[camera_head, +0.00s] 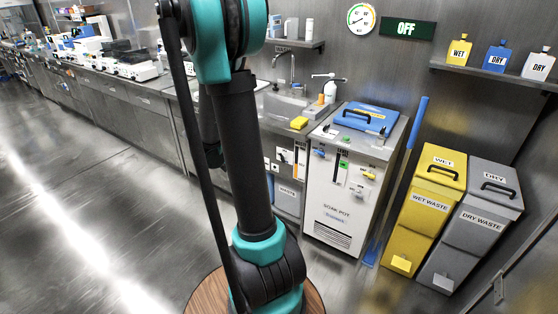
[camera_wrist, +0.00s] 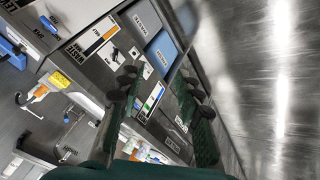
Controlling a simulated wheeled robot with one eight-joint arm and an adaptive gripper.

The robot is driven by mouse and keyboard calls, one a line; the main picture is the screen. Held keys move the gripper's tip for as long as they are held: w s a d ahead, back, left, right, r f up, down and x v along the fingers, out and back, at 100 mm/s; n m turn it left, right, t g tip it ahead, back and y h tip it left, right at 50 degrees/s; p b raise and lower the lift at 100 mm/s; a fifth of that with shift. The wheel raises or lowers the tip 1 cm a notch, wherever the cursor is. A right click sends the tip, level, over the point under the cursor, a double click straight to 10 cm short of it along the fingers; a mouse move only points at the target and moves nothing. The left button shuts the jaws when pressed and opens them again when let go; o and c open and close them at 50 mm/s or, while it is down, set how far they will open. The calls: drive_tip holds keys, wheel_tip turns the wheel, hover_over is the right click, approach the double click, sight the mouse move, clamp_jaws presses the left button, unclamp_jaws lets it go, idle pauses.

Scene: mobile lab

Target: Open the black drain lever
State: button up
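A small black lever (camera_head: 283,155) sits on a white panel on the front of the sink cabinet, left of a striped gauge; I take it for the drain lever. In the wrist view the picture is turned, and a dark lever shape (camera_wrist: 134,53) shows on that front, just beyond one fingertip. Its exact angle is too small to tell. My gripper (camera_wrist: 157,82) is open, with nothing between its two dark ribbed fingers. It points toward the cabinet front, apart from the lever as far as I can tell. In the head view my arm hides the gripper.
The sink (camera_head: 286,104) with its tap is above the cabinet, a yellow sponge (camera_head: 299,123) on its edge. The white soak pot unit (camera_head: 338,200) stands to the right, then yellow (camera_head: 428,205) and grey (camera_head: 474,225) waste bins. The floor at left is clear.

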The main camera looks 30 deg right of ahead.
drive_tip(key=w+d+f+m+h, duration=0.35)
drive_tip(key=w+d+f, duration=0.35)
drive_tip(key=w+d, duration=0.45)
drive_tip(key=m+g+h, duration=0.2)
drive_tip(key=h, duration=0.3)
approach(281, 158)
drive_tip(key=x, duration=0.9)
drive_tip(key=shift+d+f, duration=0.15)
